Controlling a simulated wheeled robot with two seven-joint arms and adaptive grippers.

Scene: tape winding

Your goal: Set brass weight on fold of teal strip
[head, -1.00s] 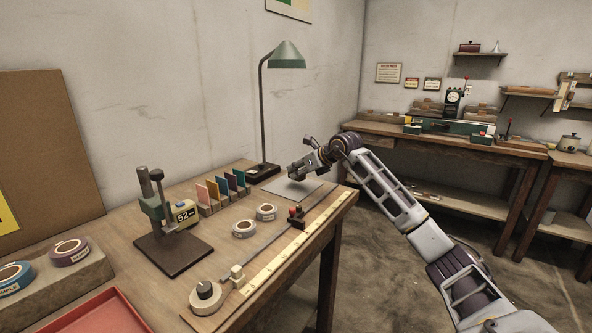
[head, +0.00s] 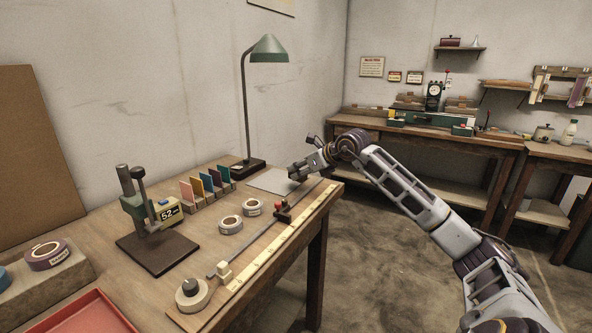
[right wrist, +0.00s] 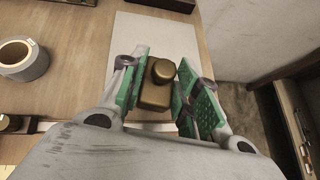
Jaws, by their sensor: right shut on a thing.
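My right gripper (head: 297,173) is low over the right edge of a pale grey sheet (head: 263,181) at the far end of the workbench. In the right wrist view my right gripper (right wrist: 157,93) is shut on a brass weight (right wrist: 155,92), a block with a rounded knob, held between green pads. In the head view the weight is too small to make out. A teal card (head: 208,188) stands in a rack among other coloured cards. I cannot make out a folded teal strip. My left gripper is not in view.
A long ruled board (head: 262,262) lies along the bench's front edge, with a dark red-topped piece (head: 282,213). Tape rolls (head: 230,225) lie behind it. A green lamp (head: 268,50) stands at the back.

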